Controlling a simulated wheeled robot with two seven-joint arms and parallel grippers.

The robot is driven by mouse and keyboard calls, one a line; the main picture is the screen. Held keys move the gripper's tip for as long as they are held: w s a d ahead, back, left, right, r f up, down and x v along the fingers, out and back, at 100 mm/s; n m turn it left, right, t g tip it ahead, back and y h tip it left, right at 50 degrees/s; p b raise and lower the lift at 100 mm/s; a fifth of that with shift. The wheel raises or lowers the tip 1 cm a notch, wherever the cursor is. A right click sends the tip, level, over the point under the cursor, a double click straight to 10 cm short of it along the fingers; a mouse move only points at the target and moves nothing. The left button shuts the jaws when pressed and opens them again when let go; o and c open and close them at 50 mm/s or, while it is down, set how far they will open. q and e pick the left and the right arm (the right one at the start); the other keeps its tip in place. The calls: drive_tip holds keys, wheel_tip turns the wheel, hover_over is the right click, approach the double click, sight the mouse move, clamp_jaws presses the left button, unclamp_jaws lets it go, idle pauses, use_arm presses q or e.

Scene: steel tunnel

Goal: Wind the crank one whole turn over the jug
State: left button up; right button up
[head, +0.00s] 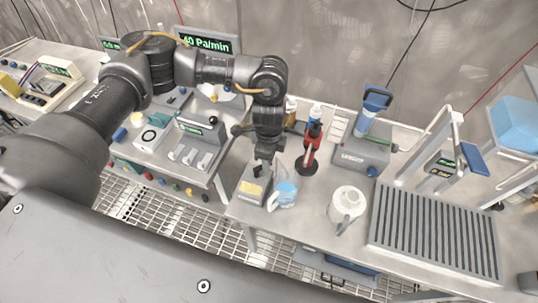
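My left gripper (263,167) points down just above a small grey box with a yellow face (251,188). Its fingers are small and dark, and I cannot tell whether they are open or hold anything. A clear jug (286,193) with blue in it stands on the bench just right of the box, slightly right of and below the gripper. I cannot make out a crank for certain; the gripper and wrist may cover it. A red and black upright device (311,150) on a round dark base stands behind and right of the jug. My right gripper is not in view.
A white pot (347,204) stands right of the jug, with a slatted grey tray (436,232) beyond it. A grey unit with a blue-handled cylinder (364,150) stands behind. A left bench carries a scale-like instrument (200,125). Bare bench lies around the pot.

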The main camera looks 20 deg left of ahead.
use_arm(q)
clamp_jaws()
drive_tip(key=shift+s+d+f+m+b, duration=0.1)
drive_tip(key=shift+s+d+m+b, duration=0.2)
drive_tip(key=shift+m, duration=0.7)
drive_tip(key=shift+s+d+m, duration=0.1)
drive_tip(key=shift+s+m, duration=0.1)
drive_tip(key=shift+m, duration=0.5)
unclamp_jaws()
drive_tip(key=shift+r, duration=0.25)
